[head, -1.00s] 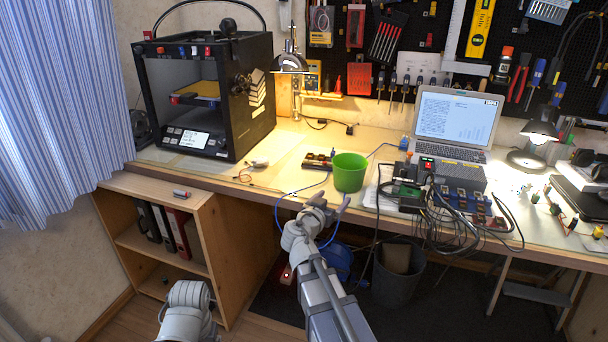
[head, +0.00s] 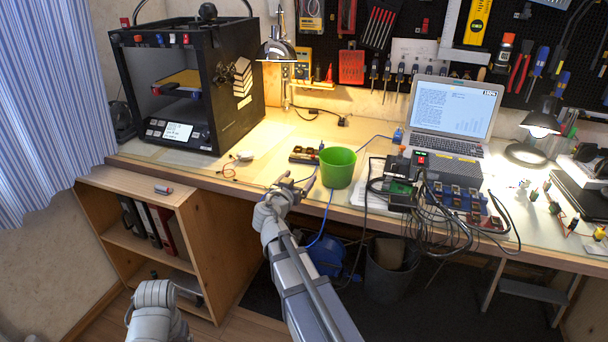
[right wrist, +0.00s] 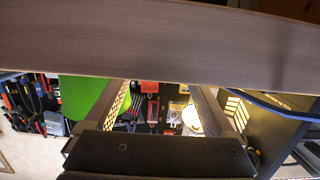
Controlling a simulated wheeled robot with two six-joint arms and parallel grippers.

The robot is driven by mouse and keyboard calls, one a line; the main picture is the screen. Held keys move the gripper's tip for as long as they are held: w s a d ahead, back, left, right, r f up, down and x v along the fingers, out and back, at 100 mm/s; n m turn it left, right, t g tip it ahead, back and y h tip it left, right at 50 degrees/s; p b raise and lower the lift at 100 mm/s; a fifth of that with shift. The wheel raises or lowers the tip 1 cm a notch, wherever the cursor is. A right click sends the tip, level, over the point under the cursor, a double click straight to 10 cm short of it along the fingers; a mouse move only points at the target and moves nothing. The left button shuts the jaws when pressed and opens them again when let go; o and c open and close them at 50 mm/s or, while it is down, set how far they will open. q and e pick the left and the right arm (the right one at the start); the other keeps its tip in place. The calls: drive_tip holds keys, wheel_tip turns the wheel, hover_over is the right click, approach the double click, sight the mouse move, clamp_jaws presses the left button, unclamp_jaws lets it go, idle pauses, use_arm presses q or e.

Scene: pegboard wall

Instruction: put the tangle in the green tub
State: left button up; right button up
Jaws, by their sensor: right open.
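The green tub (head: 338,168) stands upright near the front edge of the desk, and its inside bottom is hidden. It also shows in the right wrist view (right wrist: 84,92). Thin orange-red wires (head: 229,170) lie loosely by a small white item left of the tub. A larger mass of black cables (head: 440,222) hangs over the desk edge at the right. I cannot tell which is the tangle. My right gripper (head: 296,186) is open at the desk's front edge, left of and below the tub. No object shows between its fingers (right wrist: 166,100). My left gripper is out of sight.
A small dark tray (head: 305,155) sits just behind and left of the tub. A blue cable (head: 328,212) hangs over the edge. A 3D printer (head: 190,85) stands left and a laptop (head: 453,112) right. The desk between printer and tray is mostly clear.

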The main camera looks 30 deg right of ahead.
sight(302, 174)
drive_tip(key=shift+b+x, duration=0.45)
drive_tip(key=shift+x, duration=2.15)
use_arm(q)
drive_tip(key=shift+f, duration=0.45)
use_arm(e)
drive_tip(key=shift+s, duration=0.1)
drive_tip(key=c, duration=1.1)
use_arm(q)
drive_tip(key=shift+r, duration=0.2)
use_arm(e)
drive_tip(key=shift+o, duration=0.2)
drive_tip(key=shift+r, duration=0.15)
